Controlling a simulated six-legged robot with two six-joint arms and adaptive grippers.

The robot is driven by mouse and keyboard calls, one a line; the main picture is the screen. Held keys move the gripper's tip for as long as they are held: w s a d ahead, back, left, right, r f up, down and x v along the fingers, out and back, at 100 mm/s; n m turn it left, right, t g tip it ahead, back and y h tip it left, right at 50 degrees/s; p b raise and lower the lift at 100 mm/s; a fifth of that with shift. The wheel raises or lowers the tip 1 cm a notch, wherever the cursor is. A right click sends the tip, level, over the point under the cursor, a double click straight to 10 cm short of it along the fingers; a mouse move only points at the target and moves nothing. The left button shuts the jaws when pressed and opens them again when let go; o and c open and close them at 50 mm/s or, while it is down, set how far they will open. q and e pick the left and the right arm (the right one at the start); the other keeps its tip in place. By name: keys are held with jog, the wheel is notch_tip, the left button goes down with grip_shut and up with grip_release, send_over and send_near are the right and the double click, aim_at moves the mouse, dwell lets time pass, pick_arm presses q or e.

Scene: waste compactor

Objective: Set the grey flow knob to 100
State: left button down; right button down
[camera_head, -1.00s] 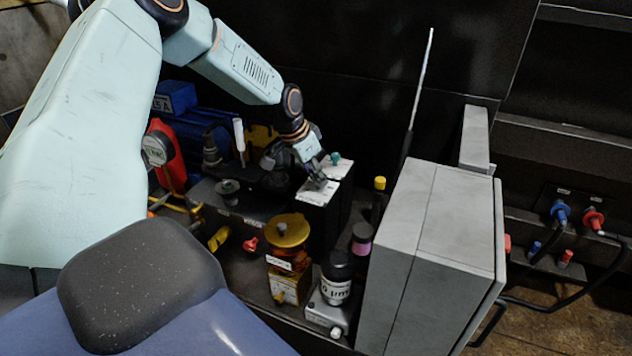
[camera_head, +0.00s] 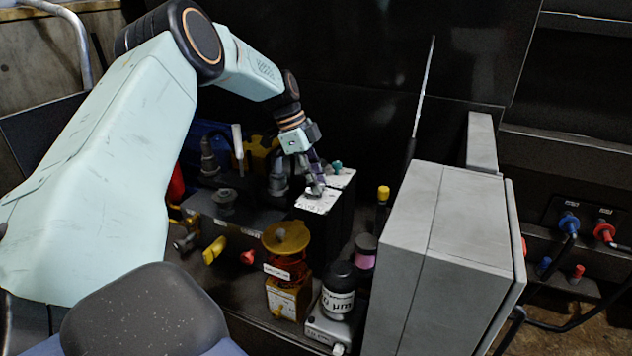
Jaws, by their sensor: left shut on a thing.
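The black box with a white top plate (camera_head: 311,204) stands mid-bench. The grey flow knob (camera_head: 316,191) sits on this plate, mostly hidden by the fingertips. My left gripper (camera_head: 315,186) points down over the plate, its fingers closed around the knob. The dial's markings are too small to read, so I cannot tell the knob's setting. A teal knob (camera_head: 336,167) stands on the plate just behind and to the right of the fingers. My right gripper is not in view.
A large grey cabinet (camera_head: 445,250) stands to the right. A gold-topped device (camera_head: 286,238) and a black-capped bottle (camera_head: 338,285) stand in front of the box. A yellow-capped post (camera_head: 383,195) and thin antenna (camera_head: 424,85) rise to its right.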

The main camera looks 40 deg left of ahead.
pick_arm(q)
jog(key=m+g, duration=0.1)
jog(key=m, duration=0.2)
jog(key=m+g, duration=0.1)
jog(key=m, duration=0.2)
jog(key=shift+w+f+m+g+p, duration=0.1)
jog(key=shift+w+m+g+p, duration=0.05)
jog(key=shift+m+g+p, duration=0.25)
dwell(0.4)
jog(key=c, duration=1.1)
grip_release()
jog(key=shift+w+r, duration=0.1)
jog(key=shift+r, duration=0.1)
notch_tip(320, 180, up, 10)
jog(key=shift+f, duration=0.1)
